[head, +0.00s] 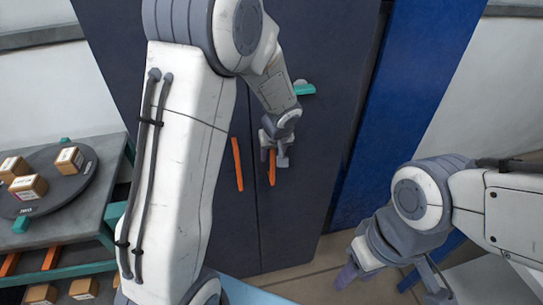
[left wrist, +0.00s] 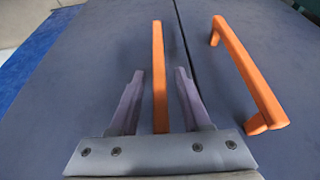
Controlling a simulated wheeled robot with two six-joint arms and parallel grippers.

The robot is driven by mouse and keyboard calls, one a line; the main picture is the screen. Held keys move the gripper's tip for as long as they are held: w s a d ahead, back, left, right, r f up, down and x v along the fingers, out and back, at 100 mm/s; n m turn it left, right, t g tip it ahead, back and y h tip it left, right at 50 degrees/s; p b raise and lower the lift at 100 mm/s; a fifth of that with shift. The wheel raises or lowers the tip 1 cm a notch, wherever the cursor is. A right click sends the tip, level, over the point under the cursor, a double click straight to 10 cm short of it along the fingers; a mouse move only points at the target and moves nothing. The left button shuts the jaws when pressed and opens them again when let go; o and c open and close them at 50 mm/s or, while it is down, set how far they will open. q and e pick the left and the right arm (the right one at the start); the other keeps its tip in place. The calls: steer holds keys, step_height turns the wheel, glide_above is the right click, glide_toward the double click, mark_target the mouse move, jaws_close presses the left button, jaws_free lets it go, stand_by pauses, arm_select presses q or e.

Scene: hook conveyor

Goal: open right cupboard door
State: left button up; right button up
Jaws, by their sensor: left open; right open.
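The dark cupboard has two tall doors. The right cupboard door (head: 300,215) carries an upright orange handle (head: 272,172), and the left door carries another orange handle (head: 237,164). Both doors look shut. My left gripper (head: 273,158) is open at the right door's handle. In the left wrist view that handle (left wrist: 158,70) lines up between the two spread fingers (left wrist: 160,100), with a gap on each side; whether it is fully between them in depth is unclear. The left door's handle (left wrist: 248,75) shows to the right there. My right gripper (head: 393,282) is open and empty, low and right, away from the cupboard.
A blue panel (head: 405,100) stands right of the cupboard. A grey table (head: 70,225) at the left bears a round dark turntable (head: 75,188) with several small boxes. A teal piece (head: 305,89) shows above the left gripper. The floor (head: 315,270) before the right door looks clear.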

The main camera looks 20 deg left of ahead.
arm_select(q)
steer(key=shift+x, duration=0.9)
jaws_close()
stand_by(0.8)
